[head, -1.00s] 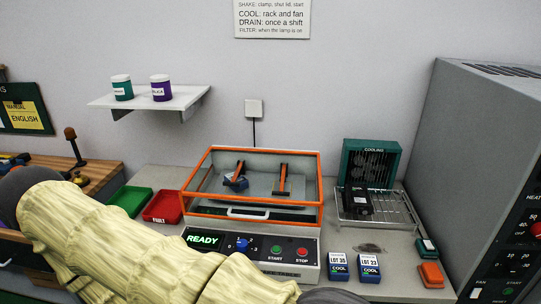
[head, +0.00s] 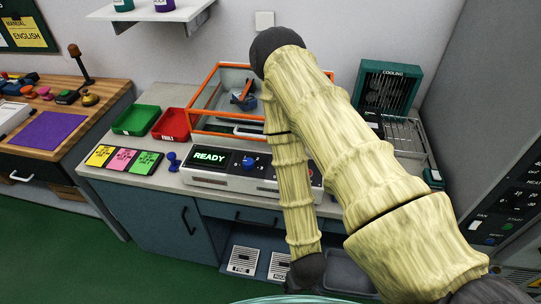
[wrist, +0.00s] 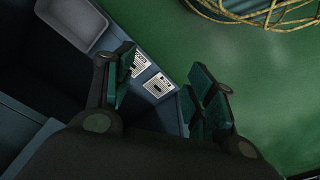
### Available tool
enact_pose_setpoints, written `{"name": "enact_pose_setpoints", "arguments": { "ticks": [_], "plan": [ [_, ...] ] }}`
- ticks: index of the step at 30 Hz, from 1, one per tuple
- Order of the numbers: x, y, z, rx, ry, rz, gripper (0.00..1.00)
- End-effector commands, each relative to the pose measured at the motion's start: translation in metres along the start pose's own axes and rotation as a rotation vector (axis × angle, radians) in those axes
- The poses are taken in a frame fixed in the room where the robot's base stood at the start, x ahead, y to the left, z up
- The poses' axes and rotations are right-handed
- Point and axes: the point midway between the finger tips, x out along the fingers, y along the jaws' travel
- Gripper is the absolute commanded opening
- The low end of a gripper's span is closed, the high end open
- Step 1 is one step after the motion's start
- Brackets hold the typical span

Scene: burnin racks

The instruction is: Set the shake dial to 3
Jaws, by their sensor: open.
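The shake dial (head: 249,162) is a blue knob on the front panel of the orange-framed shaker (head: 205,111), right of a lit display (head: 209,158) that reads READY. The dial's exact setting is too small to read in the head view.
Green (head: 135,119) and red (head: 171,125) trays and coloured cards (head: 123,159) lie left of the shaker. A wooden bench (head: 60,115) stands further left. A cooling rack (head: 403,135) is at right. Labelled plates (head: 243,260) lie on the lower shelf. Green floor is open at front left.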

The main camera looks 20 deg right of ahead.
Motion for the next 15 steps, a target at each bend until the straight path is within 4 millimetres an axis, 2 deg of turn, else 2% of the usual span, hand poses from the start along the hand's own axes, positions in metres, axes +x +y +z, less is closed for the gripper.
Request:
{"name": "enact_pose_setpoints", "arguments": {
  "ticks": [3,7,11,15],
  "plan": [
    [0.006,-0.018,-0.043,0.016,0.1,0.02,0.55],
    [0.0,-0.037,-0.098,0.037,0.212,0.077,0.55],
    [-0.017,-0.051,-0.146,0.063,0.287,0.154,0.55],
    [-0.044,-0.061,-0.187,0.092,0.315,0.244,0.55]
  ]
}}
